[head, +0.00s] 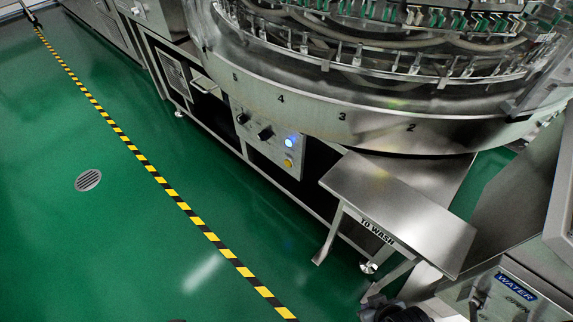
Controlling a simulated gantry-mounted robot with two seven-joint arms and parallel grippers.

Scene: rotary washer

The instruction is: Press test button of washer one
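The washer (330,112) is a large round steel machine with a numbered rim, at the upper right of the head view. Below its rim is a grey control panel (266,147). The panel carries a lit blue button (289,142), a yellow button (288,163) below it, and two black knobs (264,133) to the left. The labels are too small to read, so I cannot tell which is the test button or whether this is washer one.
A steel table (400,205) marked "TO WASH" stands right of the panel. A cabinet marked "WATER" (515,287) is at the lower right. Green floor (130,240) lies open in front, with a yellow-black stripe (180,203) and a round drain (88,180).

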